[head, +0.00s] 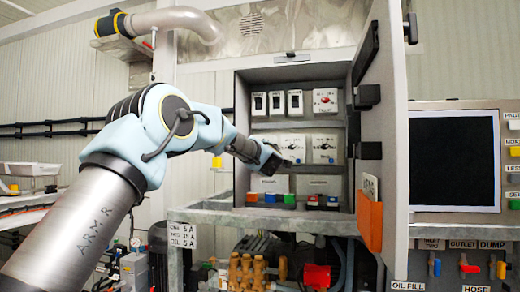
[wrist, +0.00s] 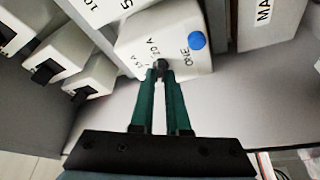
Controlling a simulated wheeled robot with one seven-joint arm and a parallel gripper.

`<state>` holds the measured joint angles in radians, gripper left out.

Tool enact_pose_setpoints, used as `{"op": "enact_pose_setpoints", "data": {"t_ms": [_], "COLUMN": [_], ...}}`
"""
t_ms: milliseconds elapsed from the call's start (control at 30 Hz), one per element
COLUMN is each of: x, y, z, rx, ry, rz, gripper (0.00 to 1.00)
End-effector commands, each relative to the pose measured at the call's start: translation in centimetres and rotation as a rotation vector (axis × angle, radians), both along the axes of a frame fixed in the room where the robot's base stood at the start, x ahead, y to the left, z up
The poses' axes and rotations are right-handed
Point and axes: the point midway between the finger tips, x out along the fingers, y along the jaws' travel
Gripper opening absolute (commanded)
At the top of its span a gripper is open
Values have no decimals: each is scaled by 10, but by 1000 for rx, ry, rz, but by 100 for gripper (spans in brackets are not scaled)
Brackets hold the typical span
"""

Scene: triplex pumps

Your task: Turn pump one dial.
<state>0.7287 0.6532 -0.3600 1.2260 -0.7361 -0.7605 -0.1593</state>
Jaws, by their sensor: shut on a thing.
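The pump one dial is a small dark knob (wrist: 161,67) on a white box (wrist: 190,40) marked "ONE", with a blue round spot and amp marks around the knob. In the wrist view my gripper (wrist: 161,72) has its two green fingers close together on the knob, which they partly hide. In the head view my gripper (head: 272,164) reaches into the open cabinet, at the lower left of a white dial box (head: 292,146). The dial is too small there to read its setting.
The cabinet door (head: 383,130) stands open on the right, with an orange holder (head: 369,220). A second dial box (head: 324,149) is alongside. Switch boxes (head: 275,102) and a box with a red button (head: 325,101) sit above. Coloured switches (head: 311,201) line the lower shelf.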

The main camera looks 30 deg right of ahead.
Motion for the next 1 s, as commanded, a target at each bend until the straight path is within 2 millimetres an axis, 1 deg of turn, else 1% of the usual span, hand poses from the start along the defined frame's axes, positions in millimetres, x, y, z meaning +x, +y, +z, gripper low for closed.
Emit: {"op": "enact_pose_setpoints", "data": {"t_ms": [200, 400, 1000], "x": [0, 0, 0], "y": [0, 0, 0], "z": [1, 1, 0], "rx": [-94, -146, -171], "ry": [102, 157, 183], "rz": [0, 0, 0], "gripper": [0, 0, 0]}}
